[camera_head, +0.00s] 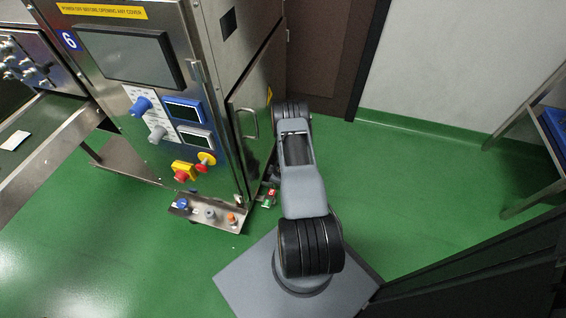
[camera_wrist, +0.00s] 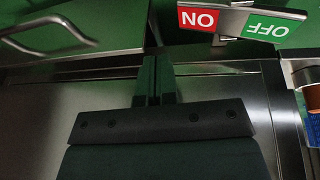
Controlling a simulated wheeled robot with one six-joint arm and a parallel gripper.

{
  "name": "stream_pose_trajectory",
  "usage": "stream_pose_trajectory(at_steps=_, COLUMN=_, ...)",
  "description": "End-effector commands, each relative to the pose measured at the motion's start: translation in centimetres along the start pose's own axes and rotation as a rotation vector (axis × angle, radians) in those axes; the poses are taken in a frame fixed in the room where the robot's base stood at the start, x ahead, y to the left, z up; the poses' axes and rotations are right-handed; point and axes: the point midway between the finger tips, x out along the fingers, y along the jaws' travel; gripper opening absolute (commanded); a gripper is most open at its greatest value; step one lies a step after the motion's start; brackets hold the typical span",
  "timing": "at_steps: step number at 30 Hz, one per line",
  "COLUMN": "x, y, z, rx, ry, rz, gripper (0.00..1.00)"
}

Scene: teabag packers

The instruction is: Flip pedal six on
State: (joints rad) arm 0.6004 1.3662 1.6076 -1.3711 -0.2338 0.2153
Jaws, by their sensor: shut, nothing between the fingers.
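The pedal (camera_head: 269,197) of machine 6 is a small rocker plate low at the machine's side, partly beside my arm in the head view. In the wrist view the pedal (camera_wrist: 236,22) shows a red half marked ON and a green half marked OFF, upside down, at the top right. Which half is pressed down I cannot tell. My gripper (camera_wrist: 154,80) is shut and empty. Its fingertips appear left of and below the red half in the wrist view, apart from it. In the head view my arm mostly hides the gripper.
Machine 6 (camera_head: 150,85) is a steel cabinet with a screen and knobs. A low button panel (camera_head: 209,213) juts out near the pedal. A door handle (camera_wrist: 50,32) shows at the wrist view's upper left. Green floor (camera_head: 425,190) is clear to the right, before a shelf rack (camera_head: 520,205).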

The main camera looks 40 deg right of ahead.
Motion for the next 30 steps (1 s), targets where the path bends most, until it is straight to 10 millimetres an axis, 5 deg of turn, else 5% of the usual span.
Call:
stream_pose_trajectory(at_steps=12, x=-5.9, y=3.9, z=0.2, rx=0.001, ry=0.000, rz=0.001, gripper=0.00)
stream_pose_trajectory(at_steps=30, x=-7.0, y=4.7, z=0.4, rx=0.001, ry=-0.001, rz=0.000, gripper=0.00)
